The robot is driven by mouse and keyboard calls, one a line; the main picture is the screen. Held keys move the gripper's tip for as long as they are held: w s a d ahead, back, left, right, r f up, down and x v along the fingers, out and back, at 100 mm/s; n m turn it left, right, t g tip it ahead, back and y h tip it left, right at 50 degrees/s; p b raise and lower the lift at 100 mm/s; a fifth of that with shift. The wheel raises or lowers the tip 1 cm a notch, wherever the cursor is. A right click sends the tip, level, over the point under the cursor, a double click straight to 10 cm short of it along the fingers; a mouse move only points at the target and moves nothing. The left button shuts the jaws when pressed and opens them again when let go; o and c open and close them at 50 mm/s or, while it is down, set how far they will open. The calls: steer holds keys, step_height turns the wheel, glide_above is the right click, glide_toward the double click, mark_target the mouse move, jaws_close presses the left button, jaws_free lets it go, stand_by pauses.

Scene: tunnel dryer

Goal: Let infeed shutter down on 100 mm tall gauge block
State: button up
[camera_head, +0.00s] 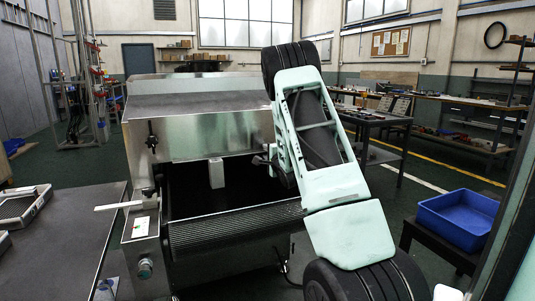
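The tunnel dryer's infeed shutter (205,133) is a bare metal plate across the front of the machine, above a dark opening. A pale upright block (216,174), which looks like the gauge block, stands in the opening. Its top meets the shutter's lower edge in the picture; I cannot tell whether they touch. My gripper (266,160) is at the right end of the shutter's lower edge, mostly hidden behind my own arm. Its fingers are too small and covered to show whether they are open or hold anything.
A ribbed conveyor belt (235,224) runs out below the opening. A post with a dark knob (151,141) stands at the shutter's left end. A grey table (60,245) with trays is at left. A blue bin (457,218) sits on a dark stand at right.

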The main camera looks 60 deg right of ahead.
steer(key=shift+s, duration=0.1)
steer(key=v, duration=1.7)
steer(key=shift+a, duration=0.2)
